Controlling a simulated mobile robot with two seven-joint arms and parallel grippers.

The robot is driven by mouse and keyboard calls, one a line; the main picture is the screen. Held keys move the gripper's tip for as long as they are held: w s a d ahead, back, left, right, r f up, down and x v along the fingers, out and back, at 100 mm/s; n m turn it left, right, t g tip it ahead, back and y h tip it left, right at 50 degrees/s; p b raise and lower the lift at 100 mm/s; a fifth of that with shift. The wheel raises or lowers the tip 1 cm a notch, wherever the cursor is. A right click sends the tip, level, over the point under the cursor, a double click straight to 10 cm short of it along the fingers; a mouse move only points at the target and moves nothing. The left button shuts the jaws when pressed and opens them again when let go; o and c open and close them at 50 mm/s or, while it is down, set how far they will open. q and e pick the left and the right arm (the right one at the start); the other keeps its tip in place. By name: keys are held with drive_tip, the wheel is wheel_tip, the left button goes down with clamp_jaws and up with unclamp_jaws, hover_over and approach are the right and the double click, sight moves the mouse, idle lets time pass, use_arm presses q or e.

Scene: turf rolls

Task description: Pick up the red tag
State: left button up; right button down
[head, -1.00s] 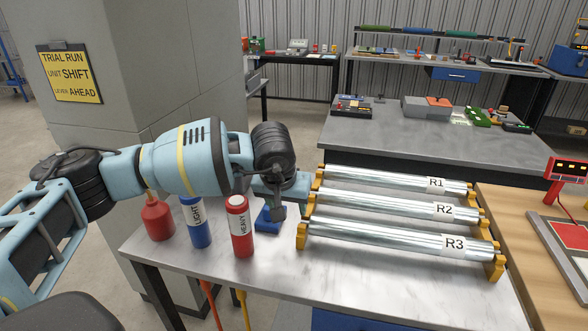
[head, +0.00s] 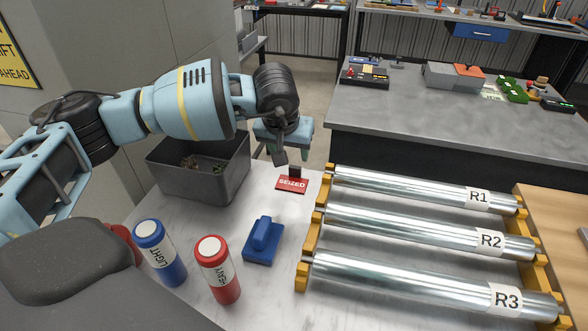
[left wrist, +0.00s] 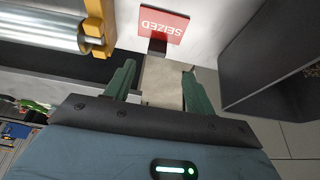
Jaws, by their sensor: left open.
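The red tag (head: 291,184), lettered SEIZED, lies on the metal table between a grey bin and the rollers, with a small black block (head: 295,171) at its far edge. In the left wrist view the red tag (left wrist: 164,25) is at the top middle, beyond the fingers. My left gripper (head: 293,159) is above the table's back edge, close to the tag and apart from it. Its two green fingers (left wrist: 157,78) are spread with nothing between them. My right gripper is not in view.
The grey bin (head: 233,185) stands left of the tag, and rollers R1 (head: 420,185), R2 (head: 420,230) and R3 (head: 420,285) lie on yellow brackets to its right. A blue block (head: 263,241), a blue LIGHT bottle (head: 160,252) and a red HEAVY bottle (head: 218,270) stand nearer.

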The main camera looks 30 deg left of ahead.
sight(295, 167)
use_arm(q)
drive_tip(key=shift+d+f, duration=0.1)
drive_tip(key=shift+f, duration=0.3)
drive_tip(key=shift+w+x, duration=0.15)
drive_tip(key=shift+x, duration=1.6)
drive_tip(key=shift+w+x, duration=0.15)
drive_tip(key=shift+x, duration=1.55)
drive_tip(key=shift+r, duration=0.15)
drive_tip(key=c, duration=1)
drive_tip(key=shift+d+r, duration=0.1)
drive_tip(key=shift+r, duration=4.9)
drive_tip(key=shift+c, duration=0.2)
